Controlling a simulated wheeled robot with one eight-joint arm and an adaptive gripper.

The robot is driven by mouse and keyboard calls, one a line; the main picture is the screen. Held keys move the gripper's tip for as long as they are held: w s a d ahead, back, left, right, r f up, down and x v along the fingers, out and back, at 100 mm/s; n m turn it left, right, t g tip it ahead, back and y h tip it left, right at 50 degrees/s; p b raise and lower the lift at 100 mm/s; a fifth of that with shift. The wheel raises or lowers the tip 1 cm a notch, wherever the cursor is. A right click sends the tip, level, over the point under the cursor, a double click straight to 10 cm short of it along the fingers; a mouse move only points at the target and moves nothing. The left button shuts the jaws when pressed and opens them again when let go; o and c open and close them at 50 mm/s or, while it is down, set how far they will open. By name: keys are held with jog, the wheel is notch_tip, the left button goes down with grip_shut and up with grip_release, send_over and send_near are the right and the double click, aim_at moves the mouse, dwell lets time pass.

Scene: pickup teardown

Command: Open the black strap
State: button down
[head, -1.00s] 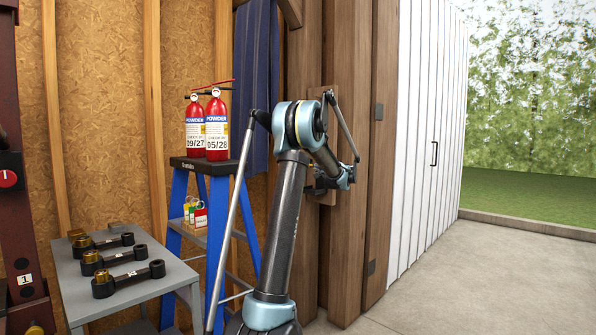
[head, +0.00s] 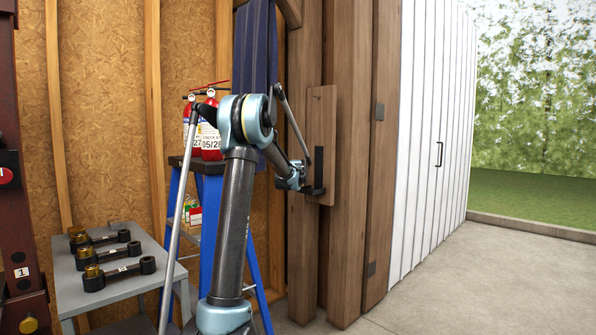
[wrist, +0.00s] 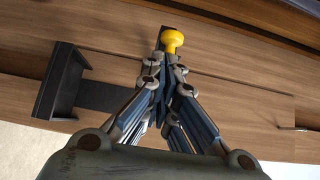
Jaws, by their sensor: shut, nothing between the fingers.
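A black strap (head: 319,168) runs vertically on a wooden board fixed to a timber post in the head view. A dark bracket (head: 314,190) sticks out at its lower end. In the wrist view the strap (wrist: 105,97) lies across the wood, with the bracket (wrist: 60,90) at its left end. A yellow knob (wrist: 172,40) shows on a dark piece just beyond my fingertips. My gripper (wrist: 168,62) is shut and empty, in front of the strap's right part, which it partly hides. Whether it touches the knob or strap I cannot tell.
The wooden board (head: 321,115) stands out from the post. A blue ladder (head: 176,215) with red fire extinguishers (head: 209,125) is left of my arm. A grey table (head: 75,285) holds black tools (head: 115,273). The concrete floor (head: 430,285) at right is clear.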

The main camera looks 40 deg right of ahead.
jog(key=shift+w+a, duration=0.35)
jog(key=shift+w, duration=0.4)
jog(key=shift+w+a, duration=0.3)
jog(key=shift+w, duration=0.4)
jog(key=shift+w+a, duration=0.35)
jog(key=shift+w, duration=0.4)
